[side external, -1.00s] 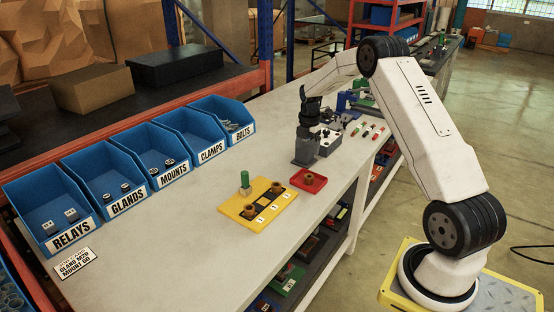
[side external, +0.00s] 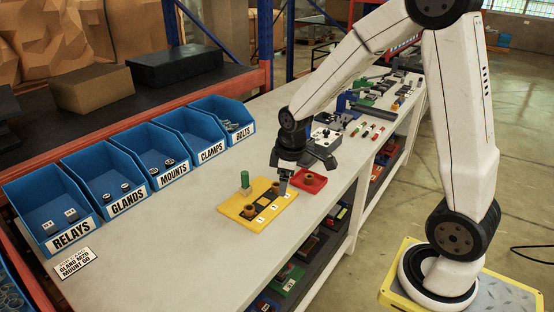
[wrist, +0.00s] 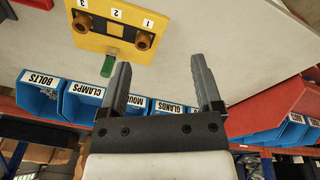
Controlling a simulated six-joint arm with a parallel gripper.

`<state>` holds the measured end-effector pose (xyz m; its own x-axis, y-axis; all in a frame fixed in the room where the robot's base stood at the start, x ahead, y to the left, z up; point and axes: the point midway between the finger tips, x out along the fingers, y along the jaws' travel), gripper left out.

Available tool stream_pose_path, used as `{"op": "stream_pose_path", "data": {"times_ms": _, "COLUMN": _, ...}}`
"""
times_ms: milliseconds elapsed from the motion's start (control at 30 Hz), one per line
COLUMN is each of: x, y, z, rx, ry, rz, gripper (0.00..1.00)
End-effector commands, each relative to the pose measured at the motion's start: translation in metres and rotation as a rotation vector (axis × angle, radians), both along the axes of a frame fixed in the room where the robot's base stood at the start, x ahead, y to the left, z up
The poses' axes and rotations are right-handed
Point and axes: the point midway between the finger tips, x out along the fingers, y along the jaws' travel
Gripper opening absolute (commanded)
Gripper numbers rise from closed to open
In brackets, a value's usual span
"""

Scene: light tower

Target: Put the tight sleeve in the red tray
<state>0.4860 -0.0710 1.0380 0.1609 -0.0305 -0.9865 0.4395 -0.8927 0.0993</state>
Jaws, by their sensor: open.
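A yellow plate (side external: 248,221) with places marked 1, 2 and 3 lies on the bench. I cannot tell which is the tight one. A green-topped plug (side external: 245,179) stands at the plate's back edge. The red tray (side external: 312,191) lies right of the plate with a brown sleeve (side external: 309,179) in it. My gripper (side external: 284,185) is open and empty, above the plate's right end, beside a sleeve.
Blue bins (side external: 130,197) labelled relays, glands, mounts, clamps and bolts line the back of the bench. Small coloured parts (side external: 366,130) lie further right.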

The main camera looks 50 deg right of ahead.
Motion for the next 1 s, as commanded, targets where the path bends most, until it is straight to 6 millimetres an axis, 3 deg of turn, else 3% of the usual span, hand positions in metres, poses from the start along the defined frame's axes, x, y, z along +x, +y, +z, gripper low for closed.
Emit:
{"op": "stream_pose_path", "data": {"times_ms": 200, "x": -0.047, "y": 0.042, "z": 0.001, "rx": 0.054, "ry": -0.043, "rz": -0.222, "gripper": 0.83}}
{"op": "stream_pose_path", "data": {"times_ms": 433, "x": -0.084, "y": 0.066, "z": -0.003, "rx": 0.105, "ry": -0.070, "rz": -0.398, "gripper": 0.83}}
{"op": "stream_pose_path", "data": {"times_ms": 600, "x": -0.094, "y": 0.071, "z": -0.004, "rx": 0.120, "ry": -0.076, "rz": -0.448, "gripper": 0.83}}
{"op": "stream_pose_path", "data": {"times_ms": 1000, "x": -0.094, "y": 0.071, "z": -0.005, "rx": 0.121, "ry": -0.076, "rz": -0.453, "gripper": 0.83}}
